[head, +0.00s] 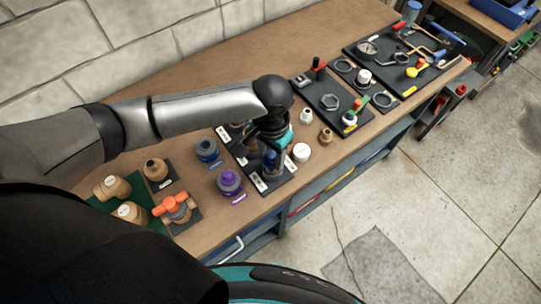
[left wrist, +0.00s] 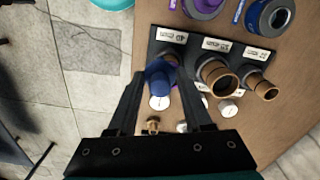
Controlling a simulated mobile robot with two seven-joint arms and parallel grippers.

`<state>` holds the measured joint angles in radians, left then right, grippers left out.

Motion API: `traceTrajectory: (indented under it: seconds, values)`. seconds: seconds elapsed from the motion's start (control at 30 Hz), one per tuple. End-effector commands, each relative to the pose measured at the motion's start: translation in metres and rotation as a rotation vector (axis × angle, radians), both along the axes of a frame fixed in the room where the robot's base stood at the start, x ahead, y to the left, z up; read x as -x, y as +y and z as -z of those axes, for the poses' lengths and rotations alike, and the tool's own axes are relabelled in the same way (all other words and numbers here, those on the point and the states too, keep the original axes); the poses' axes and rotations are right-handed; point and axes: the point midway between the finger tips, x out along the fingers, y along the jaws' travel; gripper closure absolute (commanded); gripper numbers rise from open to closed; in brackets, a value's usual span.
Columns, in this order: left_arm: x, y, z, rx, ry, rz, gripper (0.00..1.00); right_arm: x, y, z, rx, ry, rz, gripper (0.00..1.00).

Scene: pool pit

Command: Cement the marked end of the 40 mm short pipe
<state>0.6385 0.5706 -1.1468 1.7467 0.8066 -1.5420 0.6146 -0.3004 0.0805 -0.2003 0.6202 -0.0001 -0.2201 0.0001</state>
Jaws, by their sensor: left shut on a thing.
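My left gripper (head: 268,150) is over the dark pipe rack, and its fingers (left wrist: 158,108) are closed on a blue cylindrical piece (left wrist: 160,78) that looks like the cement can's dauber cap. The blue piece also shows in the head view (head: 270,161). Just past it a short pipe (left wrist: 172,58), mostly hidden, stands in the rack slot with the left label in the left wrist view. I cannot tell whether the blue piece touches this pipe. The blue can (left wrist: 277,16) looks open, with a dark hole on top. My right gripper is not in view.
Two tan pipes (left wrist: 216,76) (left wrist: 262,87) stand in the rack (left wrist: 196,55). The purple can (head: 229,184) stands left of it in the head view. White (head: 301,152) and tan (head: 326,136) fittings are close on its right. An orange-handled valve (head: 176,206) is at the left.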

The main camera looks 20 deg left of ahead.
Motion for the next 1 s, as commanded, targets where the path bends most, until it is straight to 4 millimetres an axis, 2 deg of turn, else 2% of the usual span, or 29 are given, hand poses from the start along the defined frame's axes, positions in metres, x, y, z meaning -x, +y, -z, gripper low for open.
traceTrajectory:
  seconds: [1.0]
  values:
    - [-0.013,-0.022,-0.001,0.001,0.0,0.0,0.85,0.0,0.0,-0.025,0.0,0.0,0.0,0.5]
